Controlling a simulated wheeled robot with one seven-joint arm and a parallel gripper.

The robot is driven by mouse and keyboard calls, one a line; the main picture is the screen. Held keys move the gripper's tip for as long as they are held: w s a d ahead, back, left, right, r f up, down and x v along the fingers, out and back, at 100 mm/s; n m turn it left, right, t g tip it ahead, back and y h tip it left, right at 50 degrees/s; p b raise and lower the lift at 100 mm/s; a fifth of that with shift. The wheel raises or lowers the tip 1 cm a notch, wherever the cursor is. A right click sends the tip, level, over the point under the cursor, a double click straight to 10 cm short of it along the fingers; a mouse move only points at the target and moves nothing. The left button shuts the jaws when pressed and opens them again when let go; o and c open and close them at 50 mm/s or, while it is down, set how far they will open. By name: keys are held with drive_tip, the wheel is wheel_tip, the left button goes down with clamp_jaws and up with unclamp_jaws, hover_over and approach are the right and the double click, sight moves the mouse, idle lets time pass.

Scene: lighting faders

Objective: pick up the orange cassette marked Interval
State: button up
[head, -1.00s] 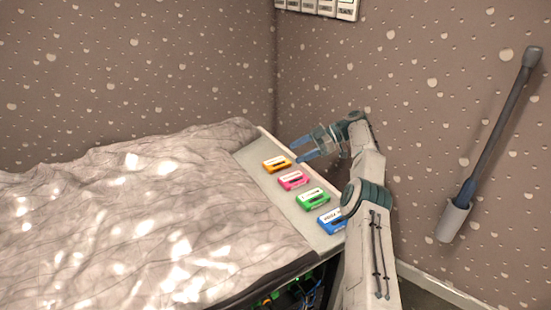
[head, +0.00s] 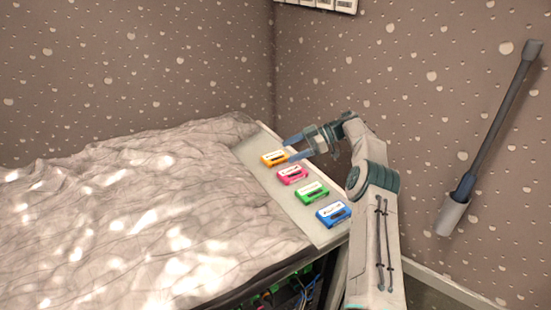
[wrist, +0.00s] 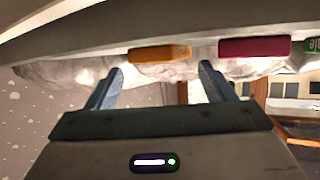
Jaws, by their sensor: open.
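The orange cassette (head: 273,158) lies at the far end of a row of cassettes on a pale ledge (head: 310,224). Its label is too small to read. My gripper (head: 289,148) is open and empty, with its fingers pointing left, close to the right side of the orange cassette. In the wrist view, the edge of the orange cassette (wrist: 159,53) shows beyond and between the open fingertips (wrist: 162,70). I cannot tell whether a finger touches it.
A pink cassette (head: 292,174) lies beside the orange one, then a green cassette (head: 311,191) and a blue cassette (head: 333,213). A rumpled grey cover (head: 120,220) fills the left. A long-handled tool in a holder (head: 453,217) hangs on the right wall.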

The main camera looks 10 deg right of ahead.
sight(277, 155)
drive_tip(key=x, duration=0.1)
drive_tip(key=p+x, duration=0.1)
drive_tip(key=x, duration=0.1)
drive_tip(key=shift+s+a+r, duration=0.1)
drive_tip(key=shift+r, duration=0.1)
drive_tip(key=shift+a+f+p, duration=0.35)
drive_tip(key=shift+a, duration=0.15)
drive_tip(key=c, duration=1.1)
drive_tip(key=shift+o, duration=0.2)
drive_tip(key=shift+r, duration=0.1)
